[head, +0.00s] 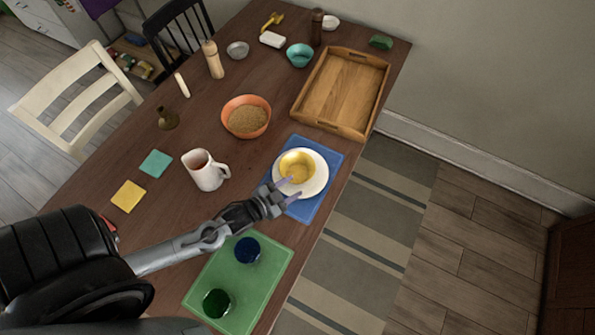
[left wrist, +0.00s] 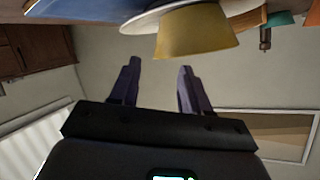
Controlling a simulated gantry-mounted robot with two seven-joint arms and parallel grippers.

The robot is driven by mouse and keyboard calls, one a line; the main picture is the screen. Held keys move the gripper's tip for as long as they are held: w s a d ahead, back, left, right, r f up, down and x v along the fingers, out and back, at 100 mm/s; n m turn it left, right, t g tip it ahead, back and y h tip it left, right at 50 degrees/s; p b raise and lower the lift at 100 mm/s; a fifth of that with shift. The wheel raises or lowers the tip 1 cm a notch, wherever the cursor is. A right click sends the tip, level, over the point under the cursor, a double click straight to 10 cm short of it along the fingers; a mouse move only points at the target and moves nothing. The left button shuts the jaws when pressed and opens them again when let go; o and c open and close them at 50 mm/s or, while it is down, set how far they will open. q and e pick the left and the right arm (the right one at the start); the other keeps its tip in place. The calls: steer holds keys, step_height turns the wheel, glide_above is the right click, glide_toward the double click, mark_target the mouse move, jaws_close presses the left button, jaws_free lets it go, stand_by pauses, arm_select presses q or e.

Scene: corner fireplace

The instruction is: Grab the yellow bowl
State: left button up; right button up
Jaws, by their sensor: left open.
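The yellow bowl (head: 296,167) sits on a white plate (head: 316,184) on a blue mat (head: 328,150) near the table's right edge. My left gripper (head: 289,188) is open and empty, with its fingertips at the near side of the bowl and over the plate. In the left wrist view the bowl (left wrist: 195,32) is at the top, beyond the two spread fingers (left wrist: 158,68), with nothing between them. Whether a finger touches the bowl or plate, I cannot tell. My right gripper shows in neither view.
A white pitcher (head: 205,171) stands left of the plate, and an orange bowl (head: 246,117) behind it. A wooden tray (head: 341,93) lies beyond the mat. A green mat (head: 266,277) with blue and green cups is in front. The table's right edge is close.

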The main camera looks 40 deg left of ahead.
mark_target(311, 175)
arm_select(q)
steer(key=shift+x, duration=1)
steer(key=shift+b+x, duration=0.5)
steer(key=shift+x, duration=2.25)
steer(key=shift+r, duration=0.15)
steer(key=shift+c, duration=0.5)
jaws_close()
